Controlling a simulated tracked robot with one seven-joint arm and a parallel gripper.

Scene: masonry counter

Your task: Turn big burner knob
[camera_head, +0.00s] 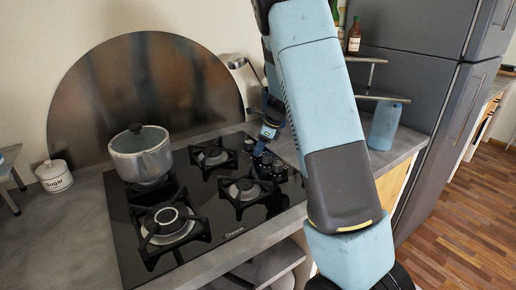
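A black glass gas hob (205,258) is set into the grey counter. Its largest-looking burner (168,222) is at the front left. Several small dark knobs (277,167) sit in a group at the hob's right side. Which knob belongs to the big burner cannot be told. My gripper (262,146) points down at the far end of this knob group, close over or touching the far knob. The fingers are small and dark, so contact and opening cannot be made out. My blue arm crosses the right of the view.
A silver pot (141,155) with a lid stands on the back left burner. A white sugar jar (55,176) is at the far left. Behind my arm are a small shelf (384,97), a blue container (385,126) and a grey fridge (411,75). The left counter is mostly clear.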

